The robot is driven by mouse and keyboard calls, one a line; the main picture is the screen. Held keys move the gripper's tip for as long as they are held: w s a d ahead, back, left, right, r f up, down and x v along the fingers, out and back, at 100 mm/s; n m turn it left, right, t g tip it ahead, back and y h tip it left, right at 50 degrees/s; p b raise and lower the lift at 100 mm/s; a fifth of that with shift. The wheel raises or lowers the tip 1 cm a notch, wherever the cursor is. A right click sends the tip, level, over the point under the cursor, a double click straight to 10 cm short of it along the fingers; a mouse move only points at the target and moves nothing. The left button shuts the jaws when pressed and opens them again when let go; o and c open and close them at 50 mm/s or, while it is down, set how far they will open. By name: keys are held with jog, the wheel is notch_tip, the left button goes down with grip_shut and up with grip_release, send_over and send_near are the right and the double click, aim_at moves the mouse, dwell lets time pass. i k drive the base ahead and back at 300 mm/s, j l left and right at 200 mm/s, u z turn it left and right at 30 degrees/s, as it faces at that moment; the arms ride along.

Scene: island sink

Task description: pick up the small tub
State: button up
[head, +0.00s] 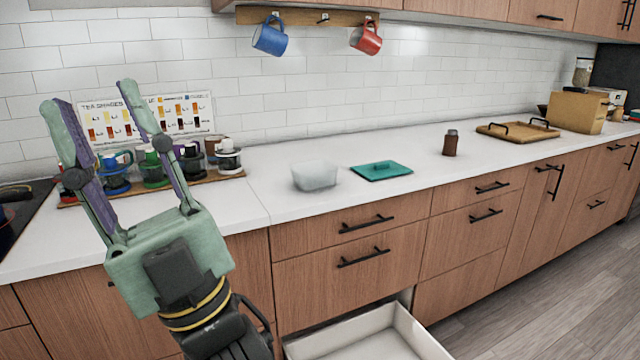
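The small tub (315,177) is a translucent whitish container standing on the white countertop, near the middle of the head view.
A wooden rack (150,188) with several colored jars stands behind my gripper. A brown bottle (450,143) and a wooden tray (518,132) stand farther right. An open drawer (370,345) juts out below the counter. The counter in front of the tub is clear.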

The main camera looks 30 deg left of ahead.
aim_at(311, 176)
jog(key=i+j+u, duration=0.25)
jog(key=u, duration=0.15)
jog(key=i+j+u, duration=0.3)
jog(key=u, duration=0.15)
jog(key=i+j+u, duration=0.15)
jog(key=i+u, duration=0.25)
jog(key=k, duration=0.1)
